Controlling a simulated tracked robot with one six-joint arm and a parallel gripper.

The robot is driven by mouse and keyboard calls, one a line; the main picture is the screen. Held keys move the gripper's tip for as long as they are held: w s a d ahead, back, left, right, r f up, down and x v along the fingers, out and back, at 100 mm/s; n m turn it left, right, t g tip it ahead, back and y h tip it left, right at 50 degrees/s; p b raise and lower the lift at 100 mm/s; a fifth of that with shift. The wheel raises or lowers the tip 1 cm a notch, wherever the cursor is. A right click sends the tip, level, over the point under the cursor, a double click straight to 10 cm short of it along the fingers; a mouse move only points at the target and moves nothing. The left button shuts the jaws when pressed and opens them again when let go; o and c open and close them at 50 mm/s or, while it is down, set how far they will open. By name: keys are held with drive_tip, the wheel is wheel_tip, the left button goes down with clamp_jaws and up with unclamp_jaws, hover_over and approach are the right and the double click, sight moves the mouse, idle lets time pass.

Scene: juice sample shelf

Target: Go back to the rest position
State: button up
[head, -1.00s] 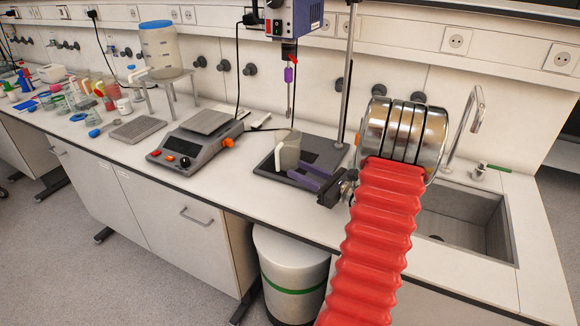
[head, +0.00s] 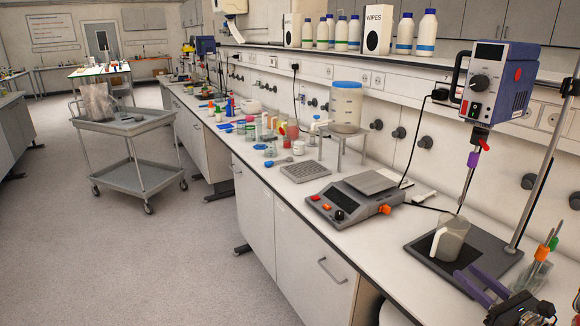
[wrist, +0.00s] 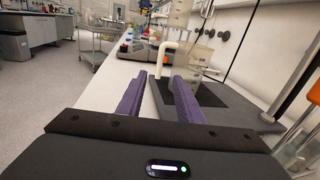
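My gripper (head: 468,271) is at the lower right of the head view, with its purple fingers pointing toward the jug. In the wrist view my gripper (wrist: 159,80) is open, with a clear gap between its fingers and nothing held. A translucent jug (head: 453,240) with a pale handle stands upright on the dark stand base (head: 412,247), under the overhead stirrer (head: 500,82). In the wrist view the jug (wrist: 201,72) is just beyond the fingertips and its handle shows above the gap. It appears apart from the fingers. Most of my arm is out of view.
A balance (head: 352,203) stands left of the stand base. A rack of tools (head: 543,258) is close to my gripper on the right. The stand's upright rod (head: 541,160) rises behind. A grey cart (head: 133,150) stands on the floor at left. The aisle floor (head: 150,265) is clear.

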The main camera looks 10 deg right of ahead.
drive_tip(key=w+a+r+n+g+y, duration=0.1)
drive_tip(key=a+r+n+g+y, duration=0.3)
drive_tip(key=a, duration=0.6)
drive_tip(key=w+a+f+n+g+y, duration=0.15)
drive_tip(key=a+n, duration=0.35)
drive_tip(key=a, duration=0.5)
drive_tip(key=w+a+r+n+g+y, duration=0.2)
drive_tip(key=a+n+g, duration=0.25)
drive_tip(key=a, duration=0.45)
drive_tip(key=s+a+n+g+h, duration=0.35)
drive_tip(key=s+a+n, duration=0.35)
drive_tip(key=a+n, duration=0.3)
drive_tip(key=s+a+r+n+t+h, duration=0.1)
drive_tip(key=s+a+r+n+h, duration=0.3)
drive_tip(key=s+n, duration=0.3)
drive_tip(key=r+n+h, duration=0.1)
drive_tip(key=n, duration=0.3)
drive_tip(key=shift+s+a+h, duration=0.3)
drive_tip(key=shift+a, duration=0.1)
